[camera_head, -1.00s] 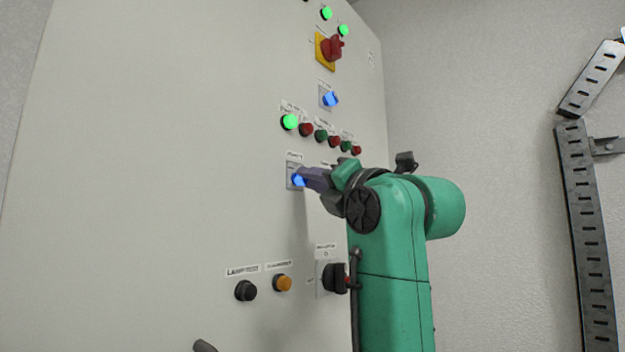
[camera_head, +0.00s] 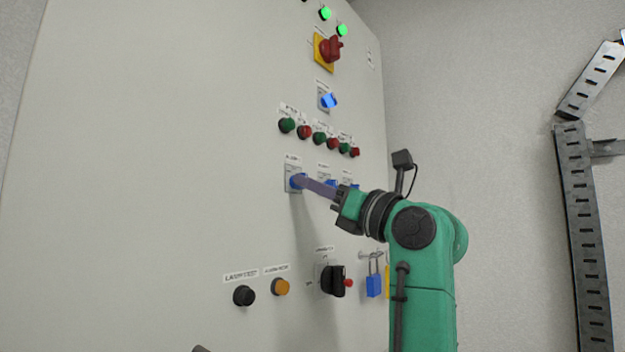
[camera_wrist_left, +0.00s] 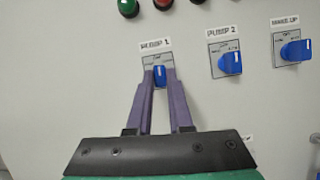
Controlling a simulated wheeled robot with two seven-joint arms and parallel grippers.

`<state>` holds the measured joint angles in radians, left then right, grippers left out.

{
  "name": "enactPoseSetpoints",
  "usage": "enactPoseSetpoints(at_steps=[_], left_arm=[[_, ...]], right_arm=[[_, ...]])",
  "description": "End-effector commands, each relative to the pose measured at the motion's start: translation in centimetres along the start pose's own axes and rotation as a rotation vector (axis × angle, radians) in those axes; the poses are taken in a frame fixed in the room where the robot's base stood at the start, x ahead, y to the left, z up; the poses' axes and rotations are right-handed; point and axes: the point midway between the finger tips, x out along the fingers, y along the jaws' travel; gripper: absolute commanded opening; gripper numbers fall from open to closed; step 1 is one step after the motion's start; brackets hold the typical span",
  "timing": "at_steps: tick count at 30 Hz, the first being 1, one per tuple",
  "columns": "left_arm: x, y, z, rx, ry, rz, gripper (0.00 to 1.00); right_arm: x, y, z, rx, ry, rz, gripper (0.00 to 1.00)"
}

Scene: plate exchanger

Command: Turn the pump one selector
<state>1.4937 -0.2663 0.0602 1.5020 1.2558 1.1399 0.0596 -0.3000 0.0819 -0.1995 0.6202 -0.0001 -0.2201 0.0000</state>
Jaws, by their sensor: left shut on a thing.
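The pump one selector is a blue knob (camera_head: 294,181) on a small grey plate on the cabinet front. In the left wrist view the knob (camera_wrist_left: 160,76), under the "PUMP 1" label, points straight up and down. My left gripper (camera_head: 299,182) has its purple fingers around this knob, one on each side, shut on it. The fingers (camera_wrist_left: 160,78) hide the knob's sides and part of its plate. My right gripper does not show.
Blue selectors for pump 2 (camera_wrist_left: 230,63) and a third one (camera_wrist_left: 296,50) sit to the right. A row of green and red buttons (camera_head: 319,138) is above. Below are a black button (camera_head: 244,295), an orange button (camera_head: 281,287) and a black rotary switch (camera_head: 333,281).

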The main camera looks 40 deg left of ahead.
Motion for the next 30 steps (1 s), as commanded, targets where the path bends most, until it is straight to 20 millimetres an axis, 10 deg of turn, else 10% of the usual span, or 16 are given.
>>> enactPoseSetpoints(at_steps=[22, 24, 30], left_arm=[[0.03, -0.17, -0.36, -0.096, 0.010, 0.041, 0.00], [0.02, -0.17, -0.34, -0.096, 0.009, 0.041, 0.45], [0.02, -0.13, -0.19, -0.097, 0.006, 0.041, 0.49]], right_arm=[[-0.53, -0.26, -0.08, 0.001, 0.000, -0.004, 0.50], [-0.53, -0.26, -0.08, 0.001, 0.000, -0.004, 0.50], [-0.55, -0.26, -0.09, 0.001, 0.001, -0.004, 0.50]])
